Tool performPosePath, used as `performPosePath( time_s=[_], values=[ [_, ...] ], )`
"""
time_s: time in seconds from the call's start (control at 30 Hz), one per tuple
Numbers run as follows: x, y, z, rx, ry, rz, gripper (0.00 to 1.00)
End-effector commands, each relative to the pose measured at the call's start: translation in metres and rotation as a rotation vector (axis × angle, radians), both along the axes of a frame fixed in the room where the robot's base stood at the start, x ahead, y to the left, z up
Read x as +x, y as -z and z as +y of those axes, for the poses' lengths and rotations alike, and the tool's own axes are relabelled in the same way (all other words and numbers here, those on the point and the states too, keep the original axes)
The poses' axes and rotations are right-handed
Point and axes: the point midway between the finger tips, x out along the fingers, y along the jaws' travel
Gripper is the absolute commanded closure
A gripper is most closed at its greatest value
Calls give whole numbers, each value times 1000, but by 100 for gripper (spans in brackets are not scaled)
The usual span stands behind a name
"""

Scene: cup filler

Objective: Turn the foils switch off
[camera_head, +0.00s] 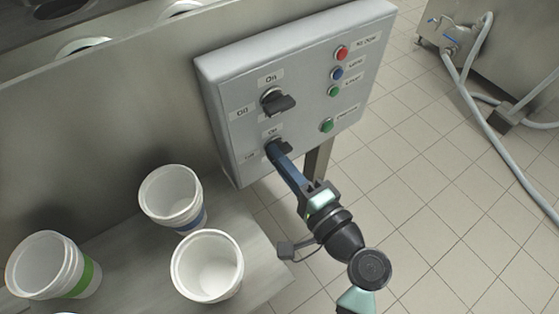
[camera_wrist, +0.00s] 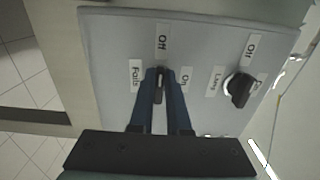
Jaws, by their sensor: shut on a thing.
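The foils switch (camera_wrist: 158,94) is a dark rotary knob on the grey control panel (camera_head: 225,85). In the wrist view, the label "Foils" (camera_wrist: 136,75) is left of it, "Off" (camera_wrist: 162,38) above it and "On" (camera_wrist: 184,77) right of it. My gripper (camera_wrist: 161,76) has its two blue fingers shut on the knob, one on each side. The knob's handle lies roughly in line with the "Off" label; I cannot tell which end is its pointer. In the head view, my gripper (camera_head: 277,151) reaches the lower knob and mostly hides it.
Another black knob (camera_head: 278,101) sits above on the panel and also shows in the wrist view (camera_wrist: 239,89). A red button (camera_head: 342,53), a blue button (camera_head: 337,74) and green buttons are to the right. White cup stacks (camera_head: 207,266) stand on the metal ledge at lower left.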

Motion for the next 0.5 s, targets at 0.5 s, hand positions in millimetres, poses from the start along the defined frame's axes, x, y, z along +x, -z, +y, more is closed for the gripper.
performPosePath(
  time_s=[0.5],
  values=[
    [0,2,-1,-30,1,-18,100]
  ],
)
